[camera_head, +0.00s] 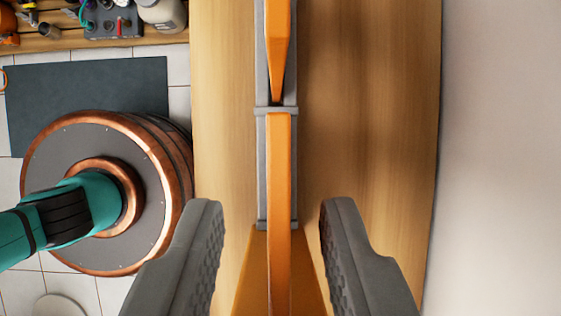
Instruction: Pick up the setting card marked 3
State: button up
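My gripper (272,205) is open, with one dark grey finger on each side of the view's lower middle. Narrow orange pieces, seen nearly edge-on, stand in line in a grey slotted holder: one at the top (279,40) and a longer one below it (279,170). The longer piece runs down between my fingers, with a clear gap on both sides. The grey holder (262,170) shows as a rail with crossbars. An orange sloped part (250,285) flares out at the bottom. No number is readable, so I cannot tell which piece is the card marked 3.
The holder is on a wooden surface (365,100), bare to its right. A pale plain surface (500,150) lies beyond its right edge. At the upper left a shelf (60,43) holds small bottles and tools. A dark mat (90,85) lies on the white tiled floor.

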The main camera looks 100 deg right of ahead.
jog(key=x, duration=0.3)
jog(key=shift+w+f, duration=0.1)
jog(key=shift+f, duration=0.25)
grip_shut()
